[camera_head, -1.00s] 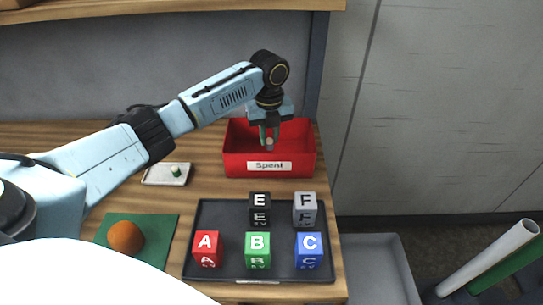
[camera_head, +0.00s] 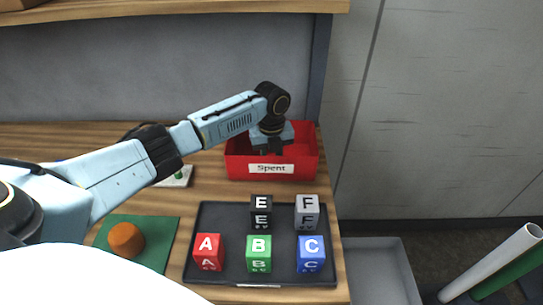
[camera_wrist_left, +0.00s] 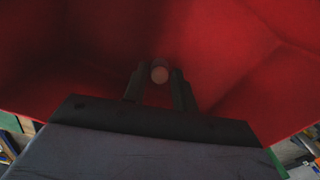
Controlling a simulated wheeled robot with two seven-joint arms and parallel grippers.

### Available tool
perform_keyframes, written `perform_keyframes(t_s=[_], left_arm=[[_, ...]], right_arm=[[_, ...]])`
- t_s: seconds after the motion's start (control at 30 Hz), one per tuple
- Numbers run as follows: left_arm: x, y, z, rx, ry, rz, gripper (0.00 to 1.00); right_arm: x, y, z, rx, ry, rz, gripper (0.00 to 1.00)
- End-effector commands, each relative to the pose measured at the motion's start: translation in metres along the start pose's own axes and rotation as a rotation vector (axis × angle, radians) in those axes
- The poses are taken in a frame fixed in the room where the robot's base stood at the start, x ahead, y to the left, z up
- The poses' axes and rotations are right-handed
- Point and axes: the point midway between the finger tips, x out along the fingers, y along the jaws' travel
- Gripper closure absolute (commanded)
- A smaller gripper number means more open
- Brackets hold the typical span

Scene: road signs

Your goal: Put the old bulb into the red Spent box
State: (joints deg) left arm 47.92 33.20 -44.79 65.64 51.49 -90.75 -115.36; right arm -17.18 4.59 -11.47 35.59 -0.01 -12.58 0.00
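The red Spent box (camera_head: 271,171) stands on the table, with a white label on its front. My left gripper (camera_head: 272,148) points down inside it, and the box's front wall hides its fingertips in the head view. In the left wrist view, the fingers (camera_wrist_left: 159,78) close around the small, round, pale pinkish end of the old bulb (camera_wrist_left: 159,74), with the red box walls (camera_wrist_left: 235,45) all around. It is dark there, and I cannot tell whether the bulb touches the box floor. My right gripper is in neither view.
A dark tray (camera_head: 225,217) with several lettered blocks lies in front of the box. A green mat (camera_head: 160,236) with an orange object (camera_head: 126,239) is at the left. A small white holder (camera_head: 177,181) with a green piece is partly behind my arm. A shelf edge runs above.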

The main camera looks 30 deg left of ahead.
Motion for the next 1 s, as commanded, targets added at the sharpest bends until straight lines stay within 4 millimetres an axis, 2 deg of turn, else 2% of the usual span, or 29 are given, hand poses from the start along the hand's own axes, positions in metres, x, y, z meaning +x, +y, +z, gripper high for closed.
perform_keyframes(t_s=[0.03,0.1,0.37,0.47,0.57,0.8,1.0], left_arm=[[0.000,0.000,0.000,0.000,0.000,0.000,0.66],[0.000,0.000,0.000,0.000,0.000,0.000,0.58],[-0.001,0.000,0.000,0.000,0.000,0.000,0.58],[-0.007,-0.001,0.000,0.000,-0.001,-0.002,0.58],[-0.021,-0.001,0.001,0.000,-0.003,-0.003,0.58],[-0.074,-0.001,0.001,0.000,-0.004,-0.004,0.58],[-0.108,-0.001,0.001,0.000,-0.001,-0.002,0.58]], right_arm=[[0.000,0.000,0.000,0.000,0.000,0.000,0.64],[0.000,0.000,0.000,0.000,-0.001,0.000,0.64],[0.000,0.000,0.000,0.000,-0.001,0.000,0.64],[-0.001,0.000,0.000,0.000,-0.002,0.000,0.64],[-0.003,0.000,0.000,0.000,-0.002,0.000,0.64],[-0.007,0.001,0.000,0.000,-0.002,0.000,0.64],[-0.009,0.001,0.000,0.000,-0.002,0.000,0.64]])
